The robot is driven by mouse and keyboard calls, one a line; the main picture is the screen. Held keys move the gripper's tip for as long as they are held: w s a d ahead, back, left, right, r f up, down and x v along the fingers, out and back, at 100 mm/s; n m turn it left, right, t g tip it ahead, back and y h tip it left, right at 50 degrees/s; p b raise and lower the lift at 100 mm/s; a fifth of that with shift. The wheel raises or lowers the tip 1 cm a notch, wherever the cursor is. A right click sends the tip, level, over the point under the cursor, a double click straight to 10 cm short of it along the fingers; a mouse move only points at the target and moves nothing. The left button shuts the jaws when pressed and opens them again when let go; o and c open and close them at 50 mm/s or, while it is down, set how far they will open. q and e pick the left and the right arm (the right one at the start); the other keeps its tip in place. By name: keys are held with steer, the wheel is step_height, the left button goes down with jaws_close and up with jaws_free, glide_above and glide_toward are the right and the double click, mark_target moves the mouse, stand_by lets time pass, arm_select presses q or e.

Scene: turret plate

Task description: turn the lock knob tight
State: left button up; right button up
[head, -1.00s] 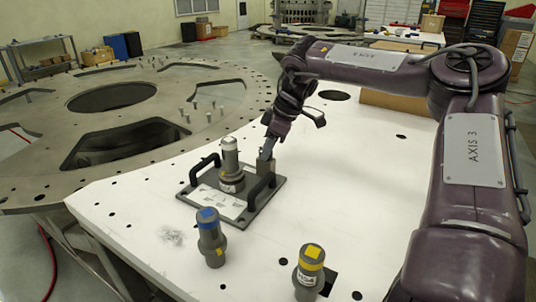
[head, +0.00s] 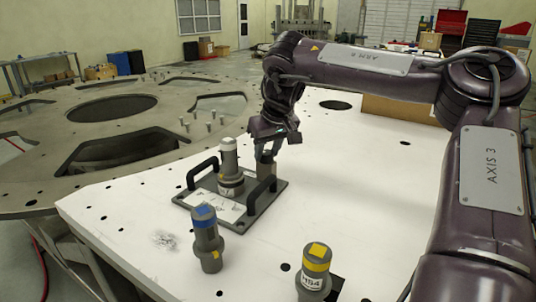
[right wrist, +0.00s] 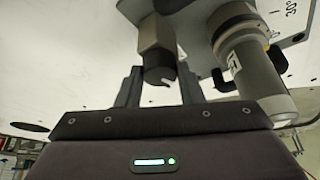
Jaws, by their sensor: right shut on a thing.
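The lock knob (head: 265,168) is a grey upright piece at the back right of the turret plate (head: 262,208). My right gripper (head: 268,153) comes down on it from above. In the right wrist view the dark end of the knob (right wrist: 158,62) sits between the two fingers of the gripper (right wrist: 160,84), which is shut on it. A grey cylinder with a white top (head: 229,165) stands upright on the plate beside the knob, between two black handles. It also shows in the right wrist view (right wrist: 252,70). My left gripper is not in view.
A blue-banded cylinder (head: 207,238) and a yellow-banded cylinder (head: 313,272) stand in front of the plate on the white table (head: 370,190). A large grey ring with openings (head: 60,190) lies to the left. The table right of the plate is clear.

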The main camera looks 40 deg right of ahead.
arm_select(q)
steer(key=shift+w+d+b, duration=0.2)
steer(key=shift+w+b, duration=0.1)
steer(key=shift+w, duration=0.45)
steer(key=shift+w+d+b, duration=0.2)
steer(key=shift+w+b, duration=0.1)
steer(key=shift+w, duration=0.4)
arm_select(e)
steer(key=shift+w+r+m+h, duration=0.1)
steer(key=shift+m+h, duration=0.4)
steer(key=shift+m, duration=0.9)
steer(key=o, duration=1)
steer(key=shift+a, duration=0.1)
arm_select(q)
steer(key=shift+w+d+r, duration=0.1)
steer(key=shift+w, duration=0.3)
arm_select(e)
steer(key=v, duration=0.7)
steer(key=shift+r, duration=0.4)
